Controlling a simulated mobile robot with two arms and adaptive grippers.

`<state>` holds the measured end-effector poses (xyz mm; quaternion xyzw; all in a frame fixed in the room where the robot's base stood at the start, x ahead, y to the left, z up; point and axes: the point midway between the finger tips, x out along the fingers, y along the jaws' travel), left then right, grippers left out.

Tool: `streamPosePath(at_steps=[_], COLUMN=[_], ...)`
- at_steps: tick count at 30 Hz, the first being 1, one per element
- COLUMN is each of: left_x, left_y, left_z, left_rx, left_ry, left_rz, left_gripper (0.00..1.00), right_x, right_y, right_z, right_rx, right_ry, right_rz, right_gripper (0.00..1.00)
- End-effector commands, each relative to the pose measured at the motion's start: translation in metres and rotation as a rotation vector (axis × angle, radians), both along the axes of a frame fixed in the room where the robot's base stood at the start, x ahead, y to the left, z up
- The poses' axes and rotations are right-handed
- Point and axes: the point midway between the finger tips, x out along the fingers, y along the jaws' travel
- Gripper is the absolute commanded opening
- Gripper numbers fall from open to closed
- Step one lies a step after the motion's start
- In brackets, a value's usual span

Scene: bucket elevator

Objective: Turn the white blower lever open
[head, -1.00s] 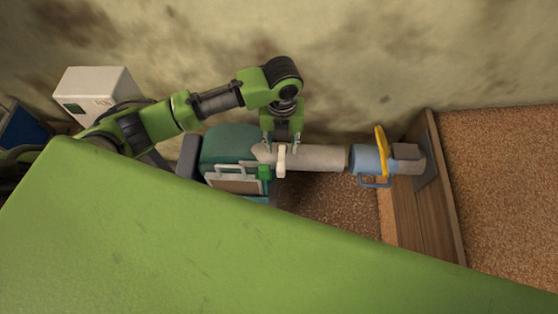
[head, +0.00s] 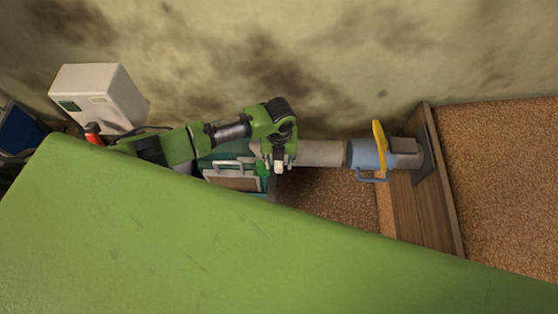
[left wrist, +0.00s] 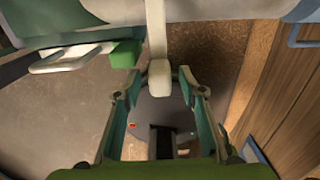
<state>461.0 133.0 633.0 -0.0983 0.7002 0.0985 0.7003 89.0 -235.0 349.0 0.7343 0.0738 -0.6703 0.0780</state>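The white blower lever (left wrist: 158,72) hangs from the pale pipe in the left wrist view, its rounded end toward my gripper. In the head view its end (head: 279,168) shows just below my left gripper (head: 278,154). In the left wrist view the left gripper (left wrist: 158,79) is open, with one finger on each side of the lever's end. Gaps show between lever and fingers, so it is not gripped. The pale pipe (head: 320,153) runs right from the teal blower housing (head: 228,151), which my arm partly hides. My right gripper is not in view.
A green part (left wrist: 126,54) and a pale handle (left wrist: 66,60) sit left of the lever. A white box (head: 100,95) stands by the wall.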

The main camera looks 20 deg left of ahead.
Motion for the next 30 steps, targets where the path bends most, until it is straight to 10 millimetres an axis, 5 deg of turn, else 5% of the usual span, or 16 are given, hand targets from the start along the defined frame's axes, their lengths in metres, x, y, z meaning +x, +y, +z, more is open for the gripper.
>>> streamPosePath(at_steps=[5, 10, 30], left_x=[0.000, 0.000, 0.009], left_y=[0.000, 0.000, -0.022], left_z=[0.000, 0.000, 0.002], left_rx=[0.000, 0.000, -0.002], left_ry=[0.000, 0.000, 0.001], left_rz=[0.000, 0.000, 0.210], left_gripper=[0.38, 0.00, 0.00], right_x=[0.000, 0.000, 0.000], right_y=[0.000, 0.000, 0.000], right_z=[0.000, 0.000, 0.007], right_rx=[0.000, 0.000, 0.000], right_ry=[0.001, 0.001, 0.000], right_rz=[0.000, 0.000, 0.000], right_gripper=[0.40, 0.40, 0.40])
